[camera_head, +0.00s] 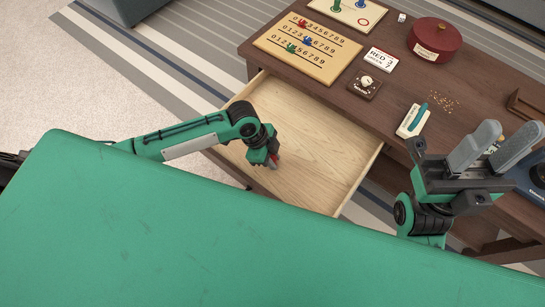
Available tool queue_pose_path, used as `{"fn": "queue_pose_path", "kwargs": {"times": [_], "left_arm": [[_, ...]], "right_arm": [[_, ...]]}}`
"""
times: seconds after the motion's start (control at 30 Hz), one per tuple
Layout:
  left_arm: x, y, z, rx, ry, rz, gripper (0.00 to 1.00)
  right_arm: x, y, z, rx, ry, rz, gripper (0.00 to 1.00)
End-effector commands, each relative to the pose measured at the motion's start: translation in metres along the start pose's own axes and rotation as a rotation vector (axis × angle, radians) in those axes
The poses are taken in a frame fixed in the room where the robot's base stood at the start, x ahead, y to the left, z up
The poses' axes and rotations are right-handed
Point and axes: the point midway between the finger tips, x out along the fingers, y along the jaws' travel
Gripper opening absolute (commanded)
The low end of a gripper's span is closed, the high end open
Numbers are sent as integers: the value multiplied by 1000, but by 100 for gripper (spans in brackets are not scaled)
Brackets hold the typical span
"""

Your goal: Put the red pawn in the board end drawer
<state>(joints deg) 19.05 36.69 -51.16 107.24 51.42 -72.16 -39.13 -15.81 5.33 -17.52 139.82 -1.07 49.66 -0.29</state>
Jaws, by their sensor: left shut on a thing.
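My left gripper (272,162) reaches in from the left over the open wooden drawer (318,165), near its left side. It is shut on a small reddish thing, seemingly the red pawn (273,156), mostly hidden by the fingers. I cannot tell whether the pawn touches the drawer floor. The drawer is pulled out from the dark wooden table (395,95) and its visible floor looks empty. My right gripper (489,150) is at the right, its two grey fingers apart with nothing between them, in front of the table.
A striped rug (150,45) covers the floor.

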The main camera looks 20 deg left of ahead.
Motion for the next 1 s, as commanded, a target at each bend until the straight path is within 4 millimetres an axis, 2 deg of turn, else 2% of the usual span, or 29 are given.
{"fn": "queue_pose_path", "kwargs": {"times": [0.03, 0.13, 0.47, 0.57, 0.7, 0.83, 1.0], "left_arm": [[1, 0, 0, 0, 0, 1, 24], [1, 0, 0, 0, 0, 0, 43], [-1, 0, -1, 1, 1, 0, 43], [-12, 0, -1, 0, 0, -2, 43], [-40, -1, -2, 1, -1, -3, 43], [-72, -1, -2, 2, -1, -2, 43], [-91, 0, -2, 0, 0, -1, 43]], "right_arm": [[0, 0, 0, 0, -2, 0, 36], [-1, 0, 0, 1, -5, 1, 36], [-5, 0, 2, 1, -17, 4, 36], [0, 0, 1, 1, -15, 3, 36], [6, 0, 1, 1, -22, 5, 36], [-9, 0, 6, 3, -108, 18, 36], [-20, -3, 36, 27, -301, 34, 36]]}}
